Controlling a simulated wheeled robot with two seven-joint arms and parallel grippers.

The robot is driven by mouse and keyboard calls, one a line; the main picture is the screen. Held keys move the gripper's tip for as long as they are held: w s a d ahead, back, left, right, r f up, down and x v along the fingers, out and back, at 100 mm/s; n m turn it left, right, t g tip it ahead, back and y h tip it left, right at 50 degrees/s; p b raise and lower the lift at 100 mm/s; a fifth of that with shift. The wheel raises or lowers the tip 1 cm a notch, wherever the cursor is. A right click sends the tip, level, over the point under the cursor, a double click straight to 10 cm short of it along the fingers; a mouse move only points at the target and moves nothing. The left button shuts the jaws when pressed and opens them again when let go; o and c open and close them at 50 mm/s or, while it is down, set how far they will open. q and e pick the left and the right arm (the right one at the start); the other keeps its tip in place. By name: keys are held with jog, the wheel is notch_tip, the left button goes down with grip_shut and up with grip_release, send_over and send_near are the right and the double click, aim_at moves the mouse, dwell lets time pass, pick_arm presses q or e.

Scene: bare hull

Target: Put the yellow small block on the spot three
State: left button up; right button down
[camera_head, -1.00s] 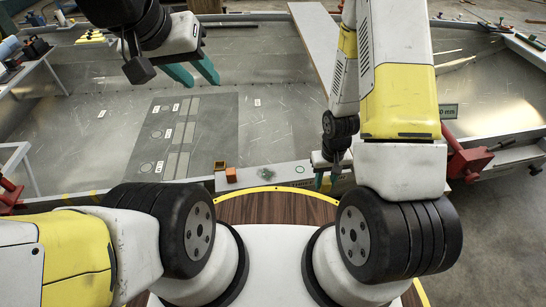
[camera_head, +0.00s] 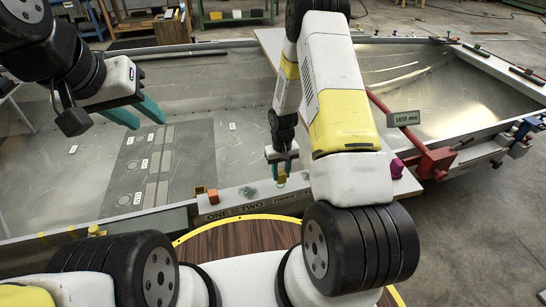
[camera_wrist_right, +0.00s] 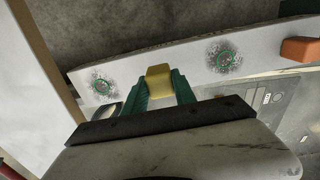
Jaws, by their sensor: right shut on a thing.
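The small yellow block (camera_head: 282,178) is between the teal fingers of my right gripper (camera_head: 282,172), which is shut on it. In the right wrist view the yellow block (camera_wrist_right: 159,77) stands between the fingertips over a pale ledge (camera_wrist_right: 190,65). The ledge in the head view bears the words ONE, TWO, THREE and a partly hidden one. The block is above the THREE label (camera_head: 285,196); the spot there is hidden, and I cannot tell whether the block touches the ledge. My left gripper (camera_head: 147,120) is open and empty over the hull floor at left.
An orange block (camera_head: 213,196) sits near ONE, with a brownish block (camera_head: 200,190) beside it. Ringed spots (camera_wrist_right: 223,57) and (camera_wrist_right: 102,86) lie either side of the yellow block. A magenta object (camera_head: 397,168) and red clamp (camera_head: 430,158) are at right.

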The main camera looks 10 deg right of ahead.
aim_at(281, 177)
jog(key=shift+w+f, duration=0.1)
jog(key=shift+w, duration=0.45)
jog(key=shift+w+d+f, duration=0.1)
jog(key=shift+f, duration=1.65)
jog(key=shift+f, duration=0.1)
jog(key=c, duration=1)
grip_release()
